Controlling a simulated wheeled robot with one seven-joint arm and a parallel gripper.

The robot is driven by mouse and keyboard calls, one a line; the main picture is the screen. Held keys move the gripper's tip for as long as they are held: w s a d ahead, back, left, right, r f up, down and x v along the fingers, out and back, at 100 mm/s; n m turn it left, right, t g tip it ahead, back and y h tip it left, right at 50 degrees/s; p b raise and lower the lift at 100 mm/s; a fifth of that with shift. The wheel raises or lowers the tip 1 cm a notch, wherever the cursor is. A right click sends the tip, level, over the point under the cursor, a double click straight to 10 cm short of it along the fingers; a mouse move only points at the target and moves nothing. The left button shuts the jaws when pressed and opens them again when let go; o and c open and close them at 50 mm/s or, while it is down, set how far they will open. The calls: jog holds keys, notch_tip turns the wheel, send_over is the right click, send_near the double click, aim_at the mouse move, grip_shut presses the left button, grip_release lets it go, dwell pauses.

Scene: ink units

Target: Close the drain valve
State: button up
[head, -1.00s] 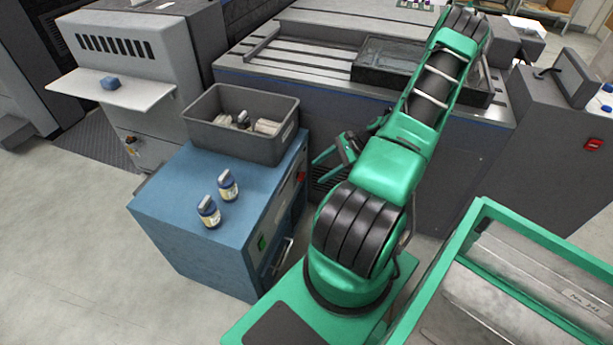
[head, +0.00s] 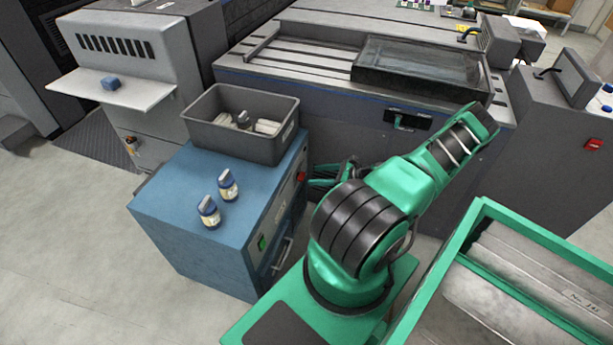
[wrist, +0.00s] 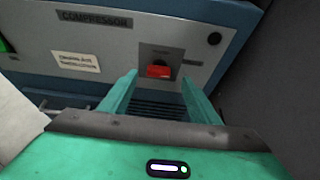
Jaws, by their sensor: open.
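A red handle (wrist: 158,71) sits in a dark square recess on the grey front panel of the blue compressor cabinet (wrist: 222,14). It looks like the drain valve, but the small label above it is too blurred to read. In the head view the red part (head: 302,176) shows at the cabinet's right side. My gripper (wrist: 158,84) is open and empty in the wrist view. Its two green fingers point at the panel, one on each side of the red handle in the picture. Whether they touch the panel cannot be told. In the head view my gripper (head: 322,178) is beside the cabinet's front.
A grey bin (head: 205,135) with several items and two bottles (head: 228,186) stand on the cabinet top. The press (head: 450,150) stands behind my arm. A green-framed cart (head: 480,215) is at the right.

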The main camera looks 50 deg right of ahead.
aim_at(303, 175)
jog(key=x, duration=0.5)
jog(key=shift+w+a+f, duration=0.1)
jog(key=shift+w+a, duration=0.1)
jog(key=shift+w, duration=0.1)
